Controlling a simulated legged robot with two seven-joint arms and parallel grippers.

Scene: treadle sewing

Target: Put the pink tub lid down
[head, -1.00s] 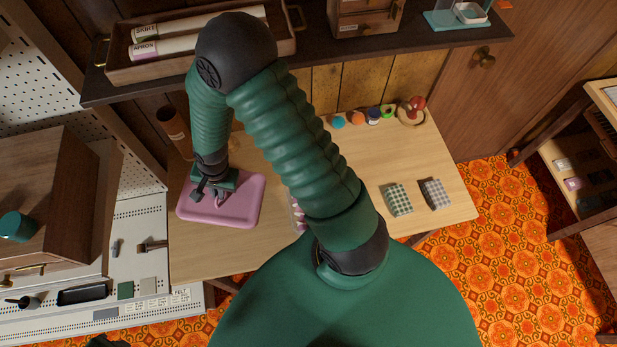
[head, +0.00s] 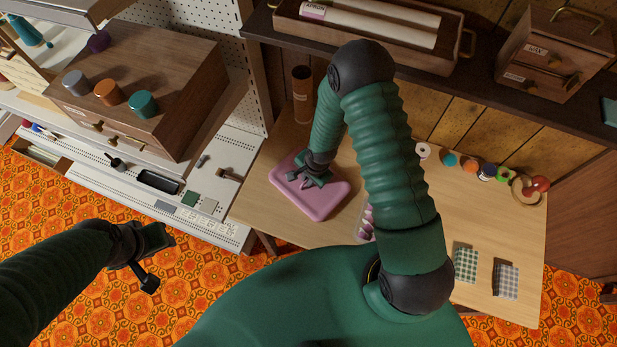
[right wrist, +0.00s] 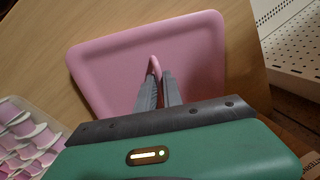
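The pink tub lid (head: 318,199) is a rounded flat panel at the left end of the wooden table (head: 283,222). It also shows in the right wrist view (right wrist: 118,60), with a pink loop handle (right wrist: 154,66) on top. My right gripper (head: 303,180) is over the lid, its two fingers (right wrist: 160,92) closed about the handle. The lid lies flat at or just above the tabletop; I cannot tell whether it touches.
An open tub (right wrist: 30,150) with pink and white pieces stands beside the lid. A brown cup (head: 302,88) stands behind the lid. Two checked fabric pieces (head: 466,264) (head: 507,280) lie to the right. A pegboard bench (head: 222,222) is left of the table.

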